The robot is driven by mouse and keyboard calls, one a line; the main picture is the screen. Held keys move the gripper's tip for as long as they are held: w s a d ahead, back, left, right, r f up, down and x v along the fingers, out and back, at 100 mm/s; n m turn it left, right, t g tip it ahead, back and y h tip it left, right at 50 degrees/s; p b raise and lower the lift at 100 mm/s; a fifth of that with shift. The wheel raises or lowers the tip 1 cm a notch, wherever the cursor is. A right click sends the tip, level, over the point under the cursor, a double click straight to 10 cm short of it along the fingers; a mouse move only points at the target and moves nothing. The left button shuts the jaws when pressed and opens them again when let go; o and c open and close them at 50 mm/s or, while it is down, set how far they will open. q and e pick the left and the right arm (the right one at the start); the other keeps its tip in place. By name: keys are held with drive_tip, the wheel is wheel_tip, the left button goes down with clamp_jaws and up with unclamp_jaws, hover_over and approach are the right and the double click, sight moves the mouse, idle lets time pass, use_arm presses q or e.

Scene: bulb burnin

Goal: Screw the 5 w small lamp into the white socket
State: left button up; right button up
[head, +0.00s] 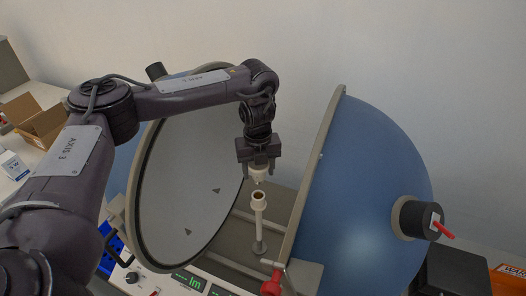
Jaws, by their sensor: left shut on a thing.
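My left gripper (259,164) points straight down between the two halves of an open sphere. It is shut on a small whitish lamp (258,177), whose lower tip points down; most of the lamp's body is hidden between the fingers. The white socket (259,199) stands upright on a thin white post just below the lamp. A small gap shows between the lamp's tip and the socket's mouth, and the two look roughly in line. My right gripper is not in view.
The blue sphere half (365,190) stands close on the right, and the pale open half (190,180) on the left. A red clamp (272,283) and a panel with green displays (188,281) are in front. A cardboard box (38,122) and a small white carton (12,165) sit far left.

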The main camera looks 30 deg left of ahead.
sight(258, 180)
use_arm(q)
drive_tip(key=shift+w+a+r+m, duration=0.1)
drive_tip(key=shift+w+a+m, duration=0.15)
drive_tip(key=shift+m, duration=0.35)
drive_tip(key=shift+s+f, duration=0.1)
drive_tip(key=shift+f, duration=0.55)
wheel_tip(258, 180, down, 4)
drive_tip(key=b, duration=0.4)
drive_tip(key=shift+f+b, duration=0.35)
drive_tip(key=shift+b, duration=0.15)
drive_tip(key=shift+w, duration=0.2)
drive_tip(key=shift+r+p, duration=0.1)
drive_tip(key=shift+p, duration=0.35)
